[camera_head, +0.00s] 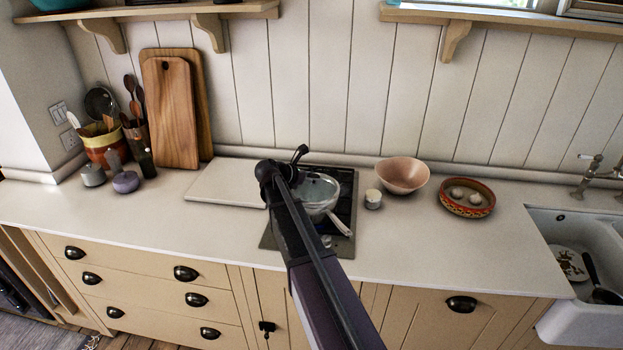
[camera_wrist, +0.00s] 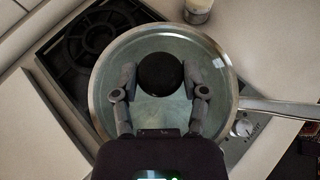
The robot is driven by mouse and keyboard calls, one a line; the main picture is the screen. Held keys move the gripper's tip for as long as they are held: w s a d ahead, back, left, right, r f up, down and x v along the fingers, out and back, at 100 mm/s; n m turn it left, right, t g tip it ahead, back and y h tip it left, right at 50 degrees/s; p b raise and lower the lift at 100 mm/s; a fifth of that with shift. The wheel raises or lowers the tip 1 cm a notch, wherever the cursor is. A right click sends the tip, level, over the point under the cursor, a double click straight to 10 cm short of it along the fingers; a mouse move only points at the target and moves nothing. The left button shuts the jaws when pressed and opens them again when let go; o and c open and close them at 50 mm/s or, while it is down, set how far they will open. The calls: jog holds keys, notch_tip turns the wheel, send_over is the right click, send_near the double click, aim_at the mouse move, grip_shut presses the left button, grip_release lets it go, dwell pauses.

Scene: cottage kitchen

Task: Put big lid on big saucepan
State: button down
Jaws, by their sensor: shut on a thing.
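The big saucepan (camera_head: 322,209) stands on the hob, its metal handle pointing to the lower right. The big lid (camera_head: 326,186), clear glass with a metal rim, is over the saucepan's mouth. In the wrist view the lid (camera_wrist: 160,112) covers most of the pan, and the saucepan's handle (camera_wrist: 278,108) sticks out to the right. My gripper (camera_wrist: 160,77) is shut on the lid's round dark knob, one finger on each side. My arm hides part of the lid and pan in the head view. I cannot tell whether the rim touches the pan all round.
The hob (camera_head: 345,246) has a bare burner (camera_wrist: 100,40) beside the pan. A small white pot (camera_head: 373,199), a pink bowl (camera_head: 403,175) and a patterned dish (camera_head: 467,198) stand to the right. A pale board (camera_head: 226,182) lies to the left. The sink (camera_head: 590,240) is at the far right.

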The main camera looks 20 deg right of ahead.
jog(key=shift+f+b, duration=0.5)
dwell(0.3)
jog(key=shift+c, duration=2)
grip_release()
jog(key=shift+a+r, duration=0.15)
jog(key=p+v, duration=0.5)
jog(key=v, duration=0.5)
jog(key=shift+a+r, duration=0.15)
jog(key=shift+a, duration=0.15)
